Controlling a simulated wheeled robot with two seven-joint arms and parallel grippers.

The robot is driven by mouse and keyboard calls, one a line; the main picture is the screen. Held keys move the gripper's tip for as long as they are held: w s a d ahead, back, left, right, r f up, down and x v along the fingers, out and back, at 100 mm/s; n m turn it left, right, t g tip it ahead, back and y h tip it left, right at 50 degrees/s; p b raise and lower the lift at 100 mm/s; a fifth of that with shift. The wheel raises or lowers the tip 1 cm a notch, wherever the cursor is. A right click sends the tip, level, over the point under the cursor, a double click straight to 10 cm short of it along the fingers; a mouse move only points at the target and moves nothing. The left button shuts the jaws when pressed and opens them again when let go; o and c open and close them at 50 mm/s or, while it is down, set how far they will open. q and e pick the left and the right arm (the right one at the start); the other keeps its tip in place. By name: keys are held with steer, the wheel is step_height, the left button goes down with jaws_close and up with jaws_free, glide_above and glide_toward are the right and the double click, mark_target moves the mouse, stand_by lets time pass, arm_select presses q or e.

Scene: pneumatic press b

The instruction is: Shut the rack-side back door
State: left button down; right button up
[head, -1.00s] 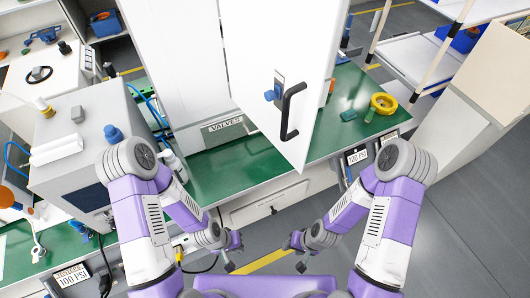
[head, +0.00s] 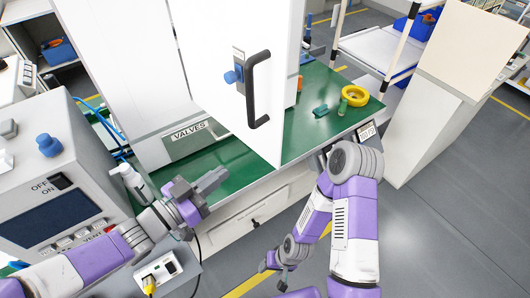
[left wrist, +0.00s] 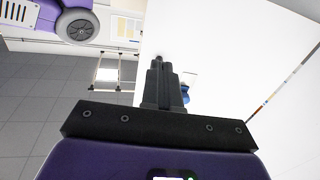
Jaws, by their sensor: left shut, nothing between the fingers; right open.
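A white door (head: 215,75) with a black bar handle (head: 257,90) and a blue knob (head: 233,77) stands open over the green bench in the head view. I cannot tell for sure that it is the rack-side back door. My left gripper (head: 215,179) is shut and empty, left of the handle and lower in the picture, apart from the door. In the left wrist view its fingers (left wrist: 158,62) point toward a white panel (left wrist: 230,50), with the blue knob (left wrist: 185,92) partly hidden behind them. My right gripper (head: 271,277) is open and empty, low over the floor.
The green bench (head: 305,135) carries a yellow ring (head: 355,95) and small green parts at right. A white shelf rack (head: 370,45) is at back right. The right floor is clear.

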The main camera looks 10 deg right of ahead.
arm_select(q)
steer(key=p, duration=0.2)
glide_toward(274, 138)
steer(key=shift+m+h, duration=0.3)
steer(key=shift+m, duration=0.1)
steer(key=x, duration=0.5)
steer(key=shift+w+d+f, duration=0.1)
steer(key=shift+d+f, duration=0.05)
steer(key=shift+d, duration=0.05)
steer(key=shift+w+d, duration=0.4)
steer(key=shift+d, duration=0.2)
steer(key=shift+b, duration=0.3)
